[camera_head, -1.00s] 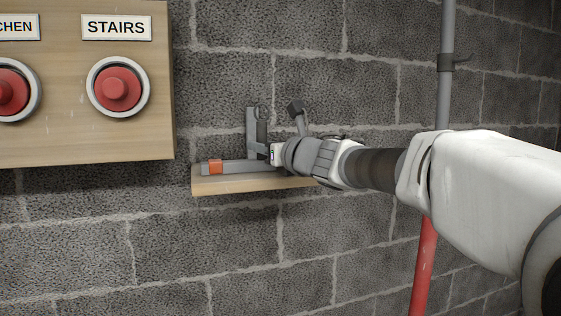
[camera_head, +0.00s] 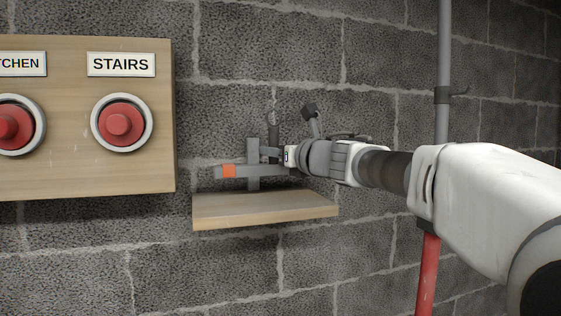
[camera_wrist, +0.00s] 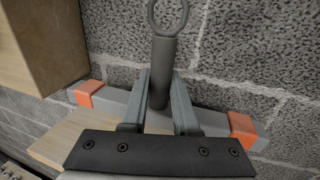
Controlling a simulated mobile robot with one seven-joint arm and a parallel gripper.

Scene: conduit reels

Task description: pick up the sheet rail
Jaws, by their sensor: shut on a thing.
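The sheet rail is a grey bar with orange bands (camera_head: 229,171), with a dark upright handle ending in a ring. In the head view it hangs level above the wooden shelf with a clear gap below. The wrist view shows the rail (camera_wrist: 112,100) running across behind my fingers, with an orange band near each end. My gripper (camera_wrist: 160,88) is shut on the dark handle, one finger on each side. In the head view my gripper (camera_head: 276,157) reaches in from the right; its fingers are small and partly hidden there.
The wooden shelf (camera_head: 265,210) is on the block wall beneath the rail. A wooden panel (camera_head: 75,170) with red buttons is at left. A grey and red pipe (camera_head: 444,70) runs down the wall at right.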

